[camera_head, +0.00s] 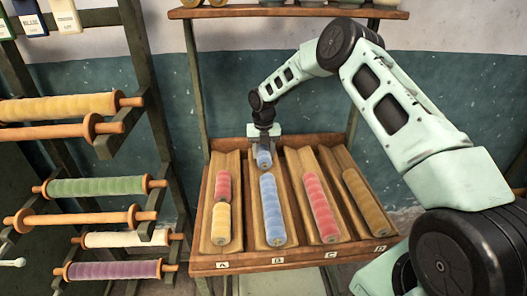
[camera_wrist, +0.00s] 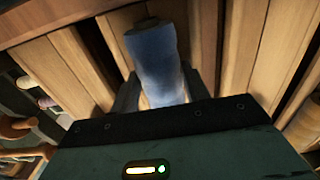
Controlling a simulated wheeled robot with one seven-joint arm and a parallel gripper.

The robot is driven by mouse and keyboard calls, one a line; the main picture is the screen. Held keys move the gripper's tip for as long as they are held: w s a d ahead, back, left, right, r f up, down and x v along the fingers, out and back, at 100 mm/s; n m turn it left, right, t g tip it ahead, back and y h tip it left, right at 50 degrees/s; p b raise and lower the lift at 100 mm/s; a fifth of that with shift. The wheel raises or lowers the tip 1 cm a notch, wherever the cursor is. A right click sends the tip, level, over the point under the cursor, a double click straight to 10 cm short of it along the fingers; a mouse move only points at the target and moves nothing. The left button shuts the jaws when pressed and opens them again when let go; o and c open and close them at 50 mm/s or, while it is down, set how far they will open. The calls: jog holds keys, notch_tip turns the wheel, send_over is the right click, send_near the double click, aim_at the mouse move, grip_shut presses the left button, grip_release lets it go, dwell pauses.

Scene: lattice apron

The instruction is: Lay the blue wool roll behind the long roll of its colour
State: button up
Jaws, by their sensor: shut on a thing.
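The short blue wool roll (camera_head: 263,158) is at the back end of channel B, behind the long blue roll (camera_head: 272,210) and roughly in line with it. I cannot tell whether it rests on the wood or hangs just above. My gripper (camera_head: 263,145) is over the channel's back end, pointing down, shut on the short blue roll. In the wrist view the blue roll (camera_wrist: 152,55) sits between the two dark fingers, its end cap toward the tray's back board. The long blue roll is not visible in the wrist view.
The slanted wooden tray (camera_head: 290,262) has channels marked A to D. A holds a short red roll (camera_head: 223,186) behind a short yellow roll (camera_head: 221,222); C holds a long pink roll (camera_head: 320,207); D holds a long brown roll (camera_head: 363,200). A spool rack (camera_head: 150,90) stands left.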

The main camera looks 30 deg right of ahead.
aim_at(263, 150)
jog(key=shift+f, duration=0.35)
jog(key=o, duration=1)
jog(key=shift+o, duration=0.2)
notch_tip(263, 150, up, 13)
jog(key=b, duration=0.4)
jog(key=s+a+r+m, duration=0.3)
jog(key=s+a+m, duration=0.2)
jog(key=s+a, duration=0.5)
jog(key=s+a+r+m, duration=0.3)
jog(key=s+a+m, duration=0.2)
jog(key=s+a, duration=0.55)
jog(key=s+a+f+m, duration=0.1)
jog(key=s+m, duration=0.5)
jog(key=s, duration=0.6)
jog(key=s+a+m, duration=0.2)
jog(key=s+m, duration=0.5)
jog(key=s, duration=0.6)
jog(key=shift+f+m+y, duration=0.3)
jog(key=shift+f, duration=0.05)
